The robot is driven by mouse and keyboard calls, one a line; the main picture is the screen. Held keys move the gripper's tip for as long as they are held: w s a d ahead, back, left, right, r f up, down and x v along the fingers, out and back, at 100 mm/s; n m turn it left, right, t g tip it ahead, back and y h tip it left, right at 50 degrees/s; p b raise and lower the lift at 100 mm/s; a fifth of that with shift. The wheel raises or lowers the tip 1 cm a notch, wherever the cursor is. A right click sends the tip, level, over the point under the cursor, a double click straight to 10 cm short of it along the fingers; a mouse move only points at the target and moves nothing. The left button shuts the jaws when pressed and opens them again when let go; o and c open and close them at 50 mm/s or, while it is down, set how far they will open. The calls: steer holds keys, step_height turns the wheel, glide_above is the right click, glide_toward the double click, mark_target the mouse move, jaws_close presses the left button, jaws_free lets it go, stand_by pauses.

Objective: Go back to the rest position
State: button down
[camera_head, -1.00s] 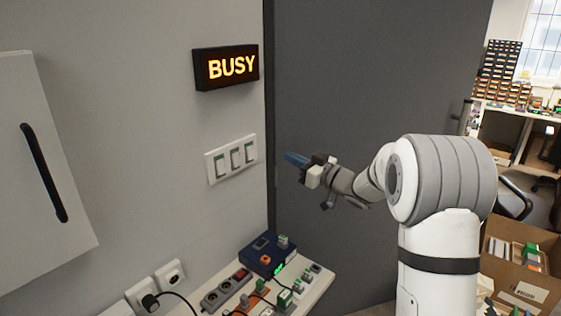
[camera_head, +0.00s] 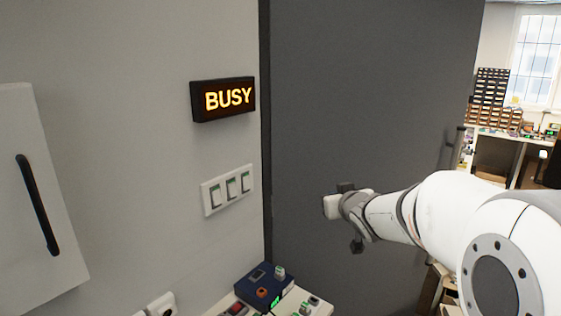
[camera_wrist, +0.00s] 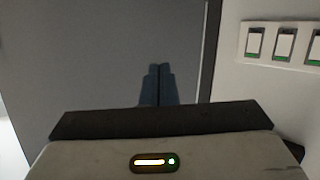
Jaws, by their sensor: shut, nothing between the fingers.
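My gripper (camera_wrist: 158,84) shows in the wrist view with its two blue fingers together and nothing between them. In the head view my arm reaches from the lower right, and the gripper end (camera_head: 335,204) is in front of the dark grey door (camera_head: 370,90); its fingers are hard to make out there. The gripper is clear of the wall and to the right of the white three-switch panel (camera_head: 228,189). The switch panel also shows at the upper right of the wrist view (camera_wrist: 270,41).
A lit BUSY sign (camera_head: 224,99) hangs above the switches. A white cabinet door with a black handle (camera_head: 38,205) is at the left. A bench with a blue box (camera_head: 262,286) stands below. A shelf of small drawers (camera_head: 492,95) is in the far room.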

steer(key=s+f+m+g, duration=0.1)
steer(key=s+f+g, duration=0.2)
steer(key=s, duration=0.8)
steer(key=s+f+m+g+h, duration=0.1)
steer(key=s+f+g, duration=0.3)
steer(key=s, duration=0.7)
steer(key=s+d+f+m+g+h, duration=0.1)
steer(key=s+f+g, duration=0.3)
steer(key=s, duration=0.7)
steer(key=shift+s, duration=0.15)
steer(key=shift+f, duration=0.1)
